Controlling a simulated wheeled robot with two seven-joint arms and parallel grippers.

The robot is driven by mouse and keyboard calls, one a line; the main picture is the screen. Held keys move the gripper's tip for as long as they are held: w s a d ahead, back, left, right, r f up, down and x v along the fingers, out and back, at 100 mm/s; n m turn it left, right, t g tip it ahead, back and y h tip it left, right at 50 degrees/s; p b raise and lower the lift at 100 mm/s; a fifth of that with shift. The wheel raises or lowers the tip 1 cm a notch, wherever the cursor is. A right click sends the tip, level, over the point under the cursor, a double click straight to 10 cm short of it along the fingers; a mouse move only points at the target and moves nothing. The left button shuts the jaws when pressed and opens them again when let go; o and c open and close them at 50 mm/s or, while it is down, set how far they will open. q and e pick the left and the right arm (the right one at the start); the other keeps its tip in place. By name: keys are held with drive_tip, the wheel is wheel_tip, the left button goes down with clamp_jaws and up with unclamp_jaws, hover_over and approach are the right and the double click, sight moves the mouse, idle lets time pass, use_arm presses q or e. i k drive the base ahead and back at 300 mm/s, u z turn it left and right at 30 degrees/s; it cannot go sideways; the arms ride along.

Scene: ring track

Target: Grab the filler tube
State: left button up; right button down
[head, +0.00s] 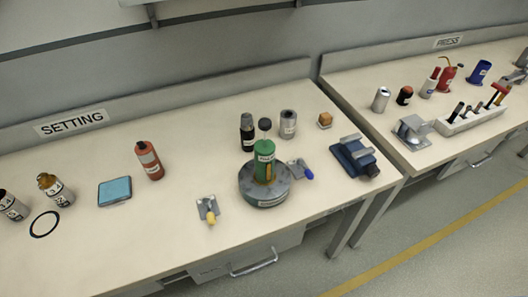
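I cannot read a label that marks the filler tube. A dark cylinder (247,133) and a grey cylinder (288,125) stand behind the green one. Neither of my grippers is in view.
The bench (105,235) also holds a blue pad (115,191), a black ring (44,224), a yellow-knobbed clamp (208,210), a blue vise (354,159) and a small orange block (324,120). The PRESS bench, with bottles and a tool rack (468,119), is at right.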

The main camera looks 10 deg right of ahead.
sight(264, 156)
drive_tip(key=k, duration=1.3)
drive_tip(key=u, duration=0.6)
drive_tip(key=i, duration=1.45)
drive_tip(key=z, duration=0.85)
